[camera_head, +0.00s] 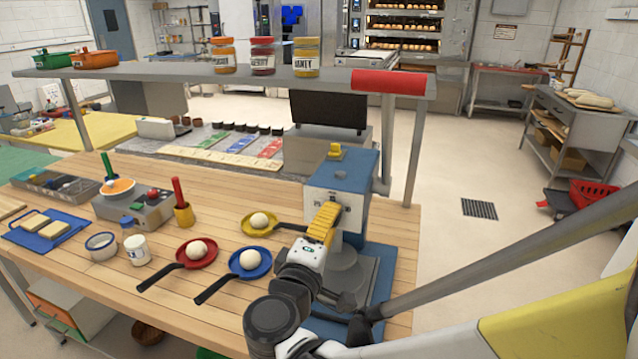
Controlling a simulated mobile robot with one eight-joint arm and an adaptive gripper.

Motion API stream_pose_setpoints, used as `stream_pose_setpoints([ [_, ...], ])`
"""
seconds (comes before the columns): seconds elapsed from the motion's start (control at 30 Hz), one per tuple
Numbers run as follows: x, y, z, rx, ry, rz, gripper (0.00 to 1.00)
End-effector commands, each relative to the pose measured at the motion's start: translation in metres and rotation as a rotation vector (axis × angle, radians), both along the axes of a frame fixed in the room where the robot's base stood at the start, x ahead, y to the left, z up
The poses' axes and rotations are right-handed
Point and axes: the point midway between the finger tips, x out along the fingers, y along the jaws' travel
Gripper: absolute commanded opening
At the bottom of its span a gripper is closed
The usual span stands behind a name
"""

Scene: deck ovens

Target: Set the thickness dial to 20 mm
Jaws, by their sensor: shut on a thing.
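The blue and grey machine (354,178) stands at the right end of the wooden table, with a yellow knob (335,150) on its top. My gripper (330,209) reaches up to the machine's pale front face, its yellow fingers shut on the thickness dial there. The fingers cover the dial, so its pointer and scale cannot be read. A few small dark marks show on the face beside the fingers.
Yellow (259,222), red (196,252) and blue (249,263) pans with pale dough balls lie left of my arm. A grey overhead shelf (180,71) with jars runs behind.

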Motion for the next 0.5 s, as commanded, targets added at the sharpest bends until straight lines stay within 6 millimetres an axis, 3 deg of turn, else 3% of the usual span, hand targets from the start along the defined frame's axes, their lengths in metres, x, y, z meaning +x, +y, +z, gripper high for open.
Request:
stream_pose_setpoints([
  [0.5,0.0,-0.0008,0.0008,-0.427,0.155,-0.003,0.02],
])
